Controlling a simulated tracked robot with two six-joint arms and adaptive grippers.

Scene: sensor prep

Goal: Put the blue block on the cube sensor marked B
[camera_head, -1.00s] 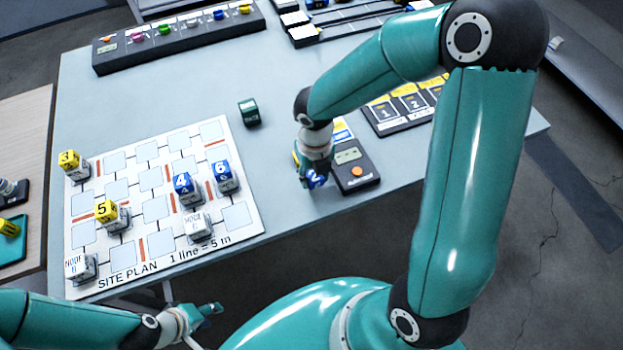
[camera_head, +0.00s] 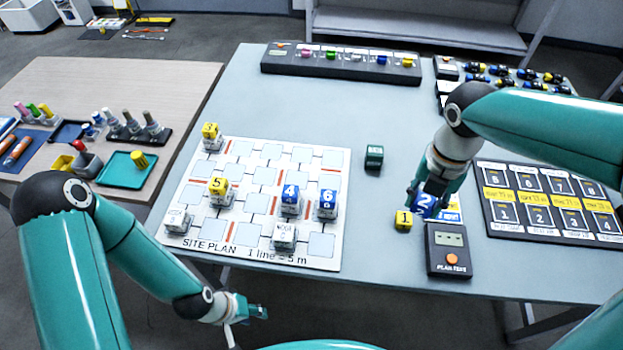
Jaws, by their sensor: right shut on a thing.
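My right gripper (camera_head: 428,194) is shut on a blue block (camera_head: 425,206) marked 2, beside the handheld device at the table's front. Its fingers partly cover the block. Two grey-white node cubes without a coloured block stand on the site plan board (camera_head: 205,165): a front-middle cube (camera_head: 284,237) and a front-left cube (camera_head: 177,218). Their letters are too small to read surely, so I cannot tell which is B. Blue blocks marked 4 (camera_head: 290,193) and 6 (camera_head: 327,196) sit on other cubes. My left gripper (camera_head: 257,311) is below the board, empty; its opening is unclear.
A yellow block (camera_head: 403,220) marked 1 lies close left of my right gripper. A green block (camera_head: 374,156) stands right of the board. The device (camera_head: 448,249) and a numbered card tray (camera_head: 550,203) are at right. The table middle is clear behind.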

